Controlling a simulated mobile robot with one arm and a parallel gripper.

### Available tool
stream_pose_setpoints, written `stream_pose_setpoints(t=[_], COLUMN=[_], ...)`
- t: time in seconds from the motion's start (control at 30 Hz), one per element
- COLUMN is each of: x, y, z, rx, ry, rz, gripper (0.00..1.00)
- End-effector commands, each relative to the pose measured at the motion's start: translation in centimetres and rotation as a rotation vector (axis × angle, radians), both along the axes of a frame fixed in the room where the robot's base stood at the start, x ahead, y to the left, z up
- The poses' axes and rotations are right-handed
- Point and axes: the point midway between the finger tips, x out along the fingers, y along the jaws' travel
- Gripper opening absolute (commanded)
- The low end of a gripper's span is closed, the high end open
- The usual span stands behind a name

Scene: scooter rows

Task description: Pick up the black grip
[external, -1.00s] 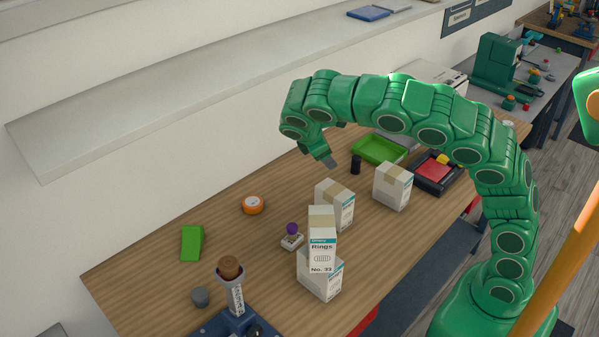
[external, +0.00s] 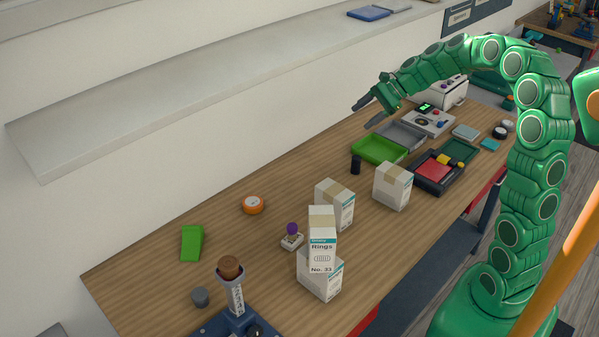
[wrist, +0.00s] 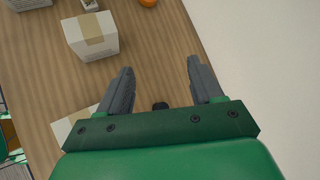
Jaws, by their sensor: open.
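The black grip (external: 356,165) is a small dark cylinder standing upright on the wooden bench, just left of the green tray. In the wrist view a dark round end, likely the grip (wrist: 160,106), shows at the edge of my gripper's body, between the bases of the fingers; the rest is hidden. My gripper (external: 362,115) is open and empty, raised above the bench. In the external view it appears above the grip, with its fingers pointing left. The spread fingers also show in the wrist view (wrist: 160,68).
White cartons (external: 393,186) stand in front of the grip, one stacked on another. A green tray (external: 378,150) and a dark tray with a red inside (external: 420,184) are to the right. An orange tape roll (external: 253,205) lies left. A wall shelf (external: 230,85) runs behind.

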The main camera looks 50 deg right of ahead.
Motion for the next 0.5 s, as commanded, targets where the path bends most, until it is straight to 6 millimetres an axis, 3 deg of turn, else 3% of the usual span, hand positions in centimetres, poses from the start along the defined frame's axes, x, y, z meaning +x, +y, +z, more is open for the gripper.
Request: stream_pose_setpoints(t=[0.2, 0.5], x=[0.0, -0.3], y=[-3.8, -7.2], z=[2.6, 4.6], rx=[0.237, 0.458], ry=[0.047, 0.096], rz=[-0.270, -0.484], gripper=[0.66, 0.66])
